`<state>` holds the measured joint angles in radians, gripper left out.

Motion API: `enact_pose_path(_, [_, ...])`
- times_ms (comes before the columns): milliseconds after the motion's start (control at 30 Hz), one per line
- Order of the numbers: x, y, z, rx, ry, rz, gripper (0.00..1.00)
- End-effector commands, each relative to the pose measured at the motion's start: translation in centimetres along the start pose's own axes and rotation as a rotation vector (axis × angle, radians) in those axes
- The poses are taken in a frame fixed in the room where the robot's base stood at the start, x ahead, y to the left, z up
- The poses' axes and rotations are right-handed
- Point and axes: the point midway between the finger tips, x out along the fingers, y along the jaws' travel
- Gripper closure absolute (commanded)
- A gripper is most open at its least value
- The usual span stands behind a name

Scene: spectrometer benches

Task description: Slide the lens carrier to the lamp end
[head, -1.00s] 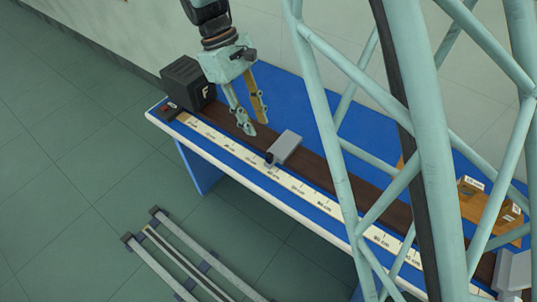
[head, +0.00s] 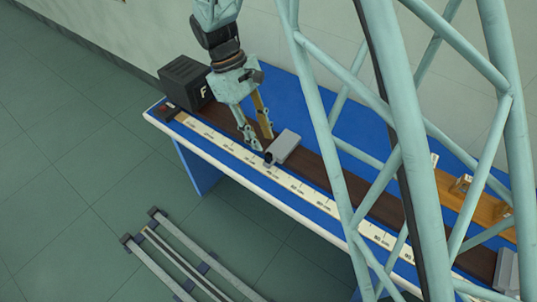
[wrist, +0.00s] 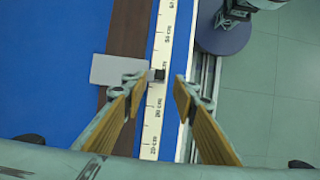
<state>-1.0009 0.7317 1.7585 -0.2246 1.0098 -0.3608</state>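The lens carrier (head: 285,145) is a light grey block on the dark brown rail of the blue bench. It has a small black knob (wrist: 158,75) at its scale-side end. In the wrist view the grey carrier plate (wrist: 118,68) lies across the rail, left of the knob. The lamp (head: 185,82) appears to be the black box marked F at the bench's far left end. My gripper (head: 264,142) is just on the lamp side of the carrier. It is open, with the knob just beyond the gap between its fingertips (wrist: 159,88); contact cannot be told.
A white centimetre scale (wrist: 165,45) runs along the rail. A small dark item with red (head: 168,110) lies near the lamp. A wooden rack (head: 455,195) stands at the right, partly behind my lattice frame. The rail between lamp and gripper looks clear.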

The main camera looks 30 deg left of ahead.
Motion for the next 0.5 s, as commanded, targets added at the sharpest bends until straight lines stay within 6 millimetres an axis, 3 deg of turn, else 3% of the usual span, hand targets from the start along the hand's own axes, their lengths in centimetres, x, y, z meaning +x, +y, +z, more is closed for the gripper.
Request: enact_pose_path(500, [6.3,0.0,-0.1,0.000,0.000,0.000,0.74])
